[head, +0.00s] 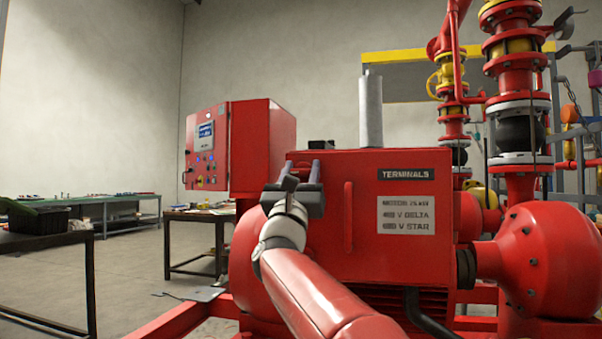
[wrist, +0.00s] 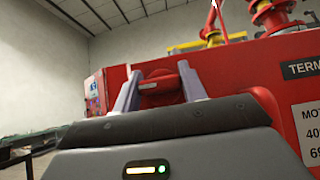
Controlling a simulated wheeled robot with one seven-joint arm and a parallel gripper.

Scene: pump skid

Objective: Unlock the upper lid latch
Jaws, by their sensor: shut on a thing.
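The red terminal box (head: 330,205) has a "TERMINALS" label and stands in the middle of the head view. My gripper (head: 301,172) is at the upper left of its front face. In the wrist view the two grey fingers of my gripper (wrist: 160,84) stand either side of a small red and dark piece, the upper lid latch (wrist: 160,83), and are shut on it. How far the latch is turned cannot be told.
A red handle (head: 348,217) stands upright on the lid, right of my gripper. A red control cabinet (head: 248,148) is behind to the left. Red pipework and a round pump casing (head: 545,258) fill the right. Tables stand at the left, with open floor between.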

